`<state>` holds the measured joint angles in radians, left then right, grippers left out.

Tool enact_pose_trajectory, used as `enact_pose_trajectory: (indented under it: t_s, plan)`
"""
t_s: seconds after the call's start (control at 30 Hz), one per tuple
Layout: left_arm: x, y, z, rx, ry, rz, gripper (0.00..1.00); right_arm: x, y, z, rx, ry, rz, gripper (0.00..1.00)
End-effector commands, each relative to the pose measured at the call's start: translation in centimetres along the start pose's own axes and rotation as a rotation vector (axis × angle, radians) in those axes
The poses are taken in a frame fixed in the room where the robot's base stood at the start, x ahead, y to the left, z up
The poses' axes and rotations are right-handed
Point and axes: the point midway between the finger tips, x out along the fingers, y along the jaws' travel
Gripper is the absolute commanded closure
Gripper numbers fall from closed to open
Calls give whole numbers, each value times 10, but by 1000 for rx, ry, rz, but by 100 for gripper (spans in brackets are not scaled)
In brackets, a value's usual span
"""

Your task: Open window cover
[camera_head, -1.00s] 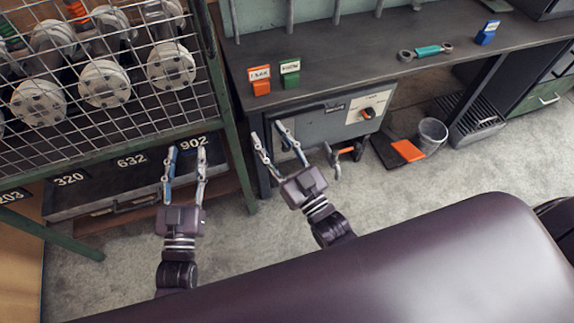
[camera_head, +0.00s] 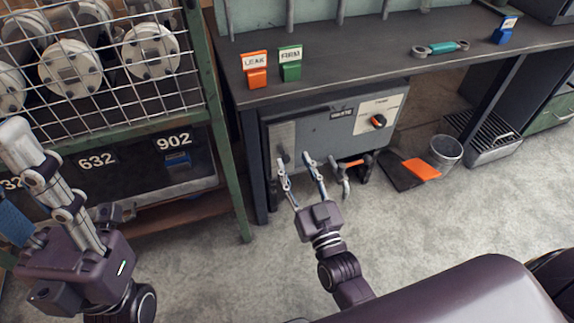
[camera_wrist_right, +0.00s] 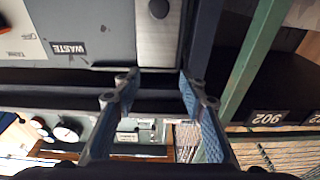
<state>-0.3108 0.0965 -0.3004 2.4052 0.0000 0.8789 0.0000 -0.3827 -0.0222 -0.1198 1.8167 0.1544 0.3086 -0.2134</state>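The window cover seems to be the pale metal plate (camera_head: 283,139) with a dark round knob, on the left of the grey box (camera_head: 335,122) under the bench. The plate also shows in the right wrist view (camera_wrist_right: 158,42), with its knob (camera_wrist_right: 158,9) at the top edge. My right gripper (camera_head: 296,161) is open and empty, in front of the plate's lower part. In the right wrist view its fingertips (camera_wrist_right: 158,77) stand apart on either side of the plate's lower end; contact cannot be told. My left gripper (camera_head: 28,185) is large at the left, its fingers apart and empty.
A wire cage of flanged pipes (camera_head: 95,70) stands left, above numbered compartments (camera_head: 120,165). A green post (camera_head: 222,140) is close left of the box. A grey hook-like tool with an orange part (camera_head: 347,170), orange-and-dark dustpan (camera_head: 418,168) and bucket (camera_head: 447,152) stand right.

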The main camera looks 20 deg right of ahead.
Motion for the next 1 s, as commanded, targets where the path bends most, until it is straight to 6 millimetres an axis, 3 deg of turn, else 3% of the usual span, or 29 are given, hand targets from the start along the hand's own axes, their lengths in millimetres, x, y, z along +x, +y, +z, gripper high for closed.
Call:
enact_pose_trajectory:
  t_s: [0.03, 0.1, 0.2, 0.7, 1.0]
  plan:
    - [0, 0, 0, 0, 2, 0, 60, -5, 2, 26, -3, -62, 5, 62]
    - [0, 0, 0, 0, 2, 1, 60, -10, 4, 51, -7, -125, 10, 62]
    - [0, 0, 1, 1, 7, 3, 60, -11, 5, 68, -8, -165, 12, 62]
    - [11, 2, 2, 12, 85, 36, 60, 55, 6, 82, -8, -169, 12, 62]
    - [15, 3, 1, 13, 93, 39, 60, 62, 6, 81, -9, -170, 11, 62]
